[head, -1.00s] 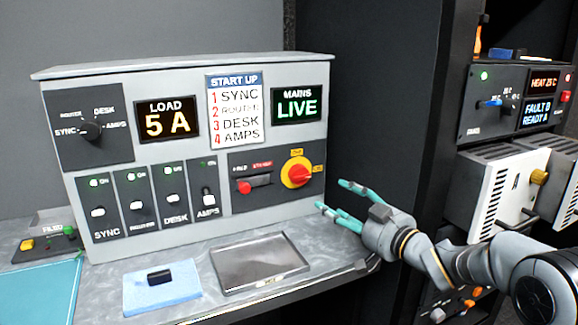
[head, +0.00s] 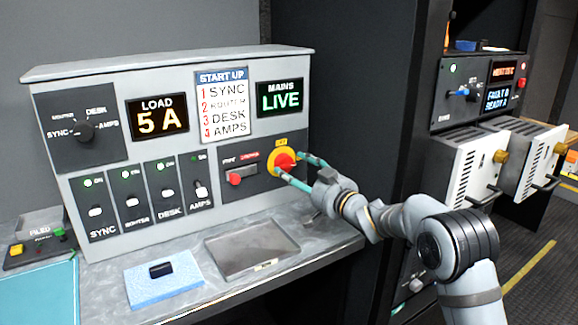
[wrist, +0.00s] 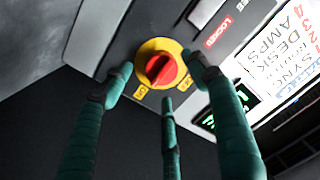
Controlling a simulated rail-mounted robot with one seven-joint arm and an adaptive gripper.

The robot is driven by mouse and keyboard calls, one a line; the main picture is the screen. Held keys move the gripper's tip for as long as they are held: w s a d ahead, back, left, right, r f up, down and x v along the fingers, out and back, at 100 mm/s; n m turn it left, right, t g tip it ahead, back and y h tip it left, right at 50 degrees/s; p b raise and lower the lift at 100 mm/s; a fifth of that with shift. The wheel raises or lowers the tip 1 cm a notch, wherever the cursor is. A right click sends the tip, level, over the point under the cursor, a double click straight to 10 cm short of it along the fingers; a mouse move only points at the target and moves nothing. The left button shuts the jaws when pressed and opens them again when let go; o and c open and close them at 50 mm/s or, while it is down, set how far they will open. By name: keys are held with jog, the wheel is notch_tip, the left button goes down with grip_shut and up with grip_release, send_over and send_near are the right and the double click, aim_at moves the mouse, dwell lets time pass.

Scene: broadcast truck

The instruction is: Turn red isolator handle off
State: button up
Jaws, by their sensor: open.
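The red isolator handle (head: 285,161) sits on a round yellow plate at the right end of the lower panel of the grey cabinet. In the wrist view the red handle (wrist: 160,70) is centred on its yellow plate, with small yellow labels below it. My gripper (head: 296,165) has teal fingers and is right at the handle. In the wrist view my gripper (wrist: 160,72) is open, with fingers on either side of the yellow plate and another below it. I cannot tell whether any finger touches the handle. The MAINS display (head: 280,98) reads LIVE in green.
A smaller red switch (head: 236,179) is left of the isolator. Several rocker switches, a rotary selector (head: 84,131) and a LOAD display (head: 157,117) reading 5 A are further left. A metal tray (head: 252,247) and a blue sponge (head: 164,279) lie on the counter below. A dark rack stands right.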

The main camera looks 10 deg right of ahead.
aim_at(285, 164)
jog(key=shift+x, duration=1.45)
jog(key=shift+c, duration=0.8)
jog(key=shift+f, duration=0.1)
jog(key=c, duration=0.9)
